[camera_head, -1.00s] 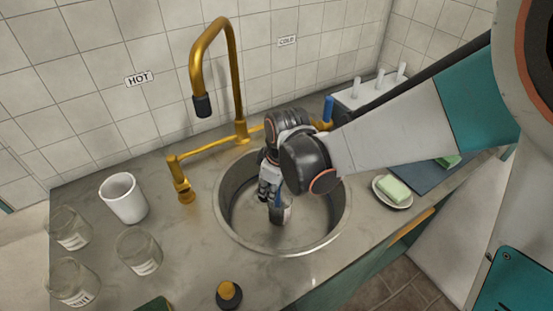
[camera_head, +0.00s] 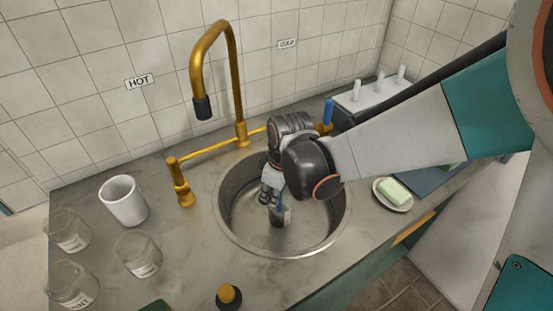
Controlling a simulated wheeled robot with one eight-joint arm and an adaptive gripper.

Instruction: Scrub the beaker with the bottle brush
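My gripper (camera_head: 270,197) points down inside the round steel sink (camera_head: 228,222). The lower end of the brush is at or in this vessel; I cannot tell how deep.
Three glass jars (camera_head: 137,254) and a white cup (camera_head: 123,200) stand on the counter at left. A gold faucet (camera_head: 240,100) arches behind the sink. Soap (camera_head: 393,191) on a dish (camera_head: 379,193) lies at right. A black-and-yellow stopper (camera_head: 228,295) is in front.

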